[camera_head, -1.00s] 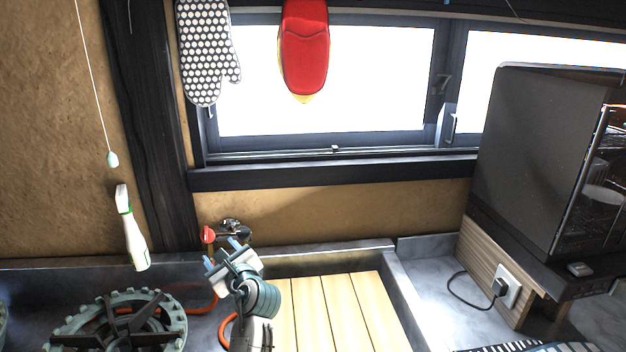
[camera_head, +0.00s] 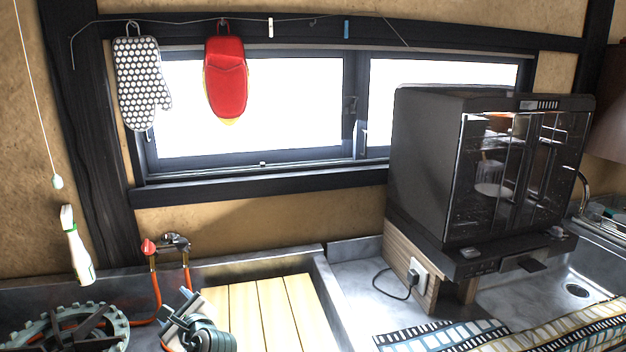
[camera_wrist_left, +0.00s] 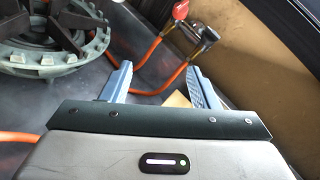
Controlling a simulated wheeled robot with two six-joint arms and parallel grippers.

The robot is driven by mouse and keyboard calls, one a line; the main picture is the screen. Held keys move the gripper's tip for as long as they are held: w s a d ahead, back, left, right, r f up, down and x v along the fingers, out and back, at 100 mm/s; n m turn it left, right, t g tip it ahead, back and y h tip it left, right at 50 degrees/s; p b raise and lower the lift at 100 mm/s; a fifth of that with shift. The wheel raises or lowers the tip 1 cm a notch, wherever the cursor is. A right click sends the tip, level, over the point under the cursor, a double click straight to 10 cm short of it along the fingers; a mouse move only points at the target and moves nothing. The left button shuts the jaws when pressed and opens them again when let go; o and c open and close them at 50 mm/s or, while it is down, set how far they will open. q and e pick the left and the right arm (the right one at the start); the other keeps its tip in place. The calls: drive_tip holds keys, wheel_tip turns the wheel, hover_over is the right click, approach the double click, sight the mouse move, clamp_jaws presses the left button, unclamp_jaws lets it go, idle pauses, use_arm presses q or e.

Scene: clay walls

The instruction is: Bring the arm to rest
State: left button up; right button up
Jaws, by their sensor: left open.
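My left gripper (camera_head: 181,306) is low in the head view, between the gas burner and the wooden slats. In the left wrist view its two blue fingers (camera_wrist_left: 160,85) stand apart with nothing between them. An orange hose runs behind the fingers. My right gripper is in neither view.
A burner (camera_head: 65,330) stands at the lower left. A gas tap (camera_head: 165,243) with a red handle and orange hoses is behind the gripper. Wooden slats (camera_head: 262,310) lie in a recess to its right. A black oven (camera_head: 480,170) stands on a wooden stand farther right.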

use_arm(q)
drive_tip(key=s+f+n+g+h, duration=0.1)
drive_tip(key=s+f+n, duration=0.3)
drive_tip(key=s+f, duration=0.1)
drive_tip(key=s+a+f+n+g+h, duration=0.1)
drive_tip(key=s+f+n+h, duration=0.1)
drive_tip(key=s+f+n, duration=0.2)
drive_tip(key=s+a+f+n+g+h, duration=0.1)
drive_tip(key=s+f+n+g+h, duration=0.1)
drive_tip(key=s+f, duration=0.5)
drive_tip(key=shift+s+a+n, duration=0.15)
drive_tip(key=shift+s+n, duration=0.75)
drive_tip(key=shift+s, duration=0.6)
drive_tip(key=s+d+f+n+g+h, duration=0.25)
drive_tip(key=s+n, duration=0.25)
drive_tip(key=s, duration=0.5)
drive_tip(key=s+d+f+n+g+h, duration=0.1)
drive_tip(key=s+d+n+g+h, duration=0.2)
drive_tip(key=s, duration=0.7)
wheel_tip(320, 180, down, 30)
drive_tip(key=a+n, duration=0.1)
drive_tip(key=a, duration=0.2)
drive_tip(key=s+a+f+g, duration=0.1)
drive_tip(key=s+f, duration=1.6)
drive_tip(key=f, duration=0.2)
drive_tip(key=shift+s+n, duration=0.3)
drive_tip(key=shift+s, duration=0.05)
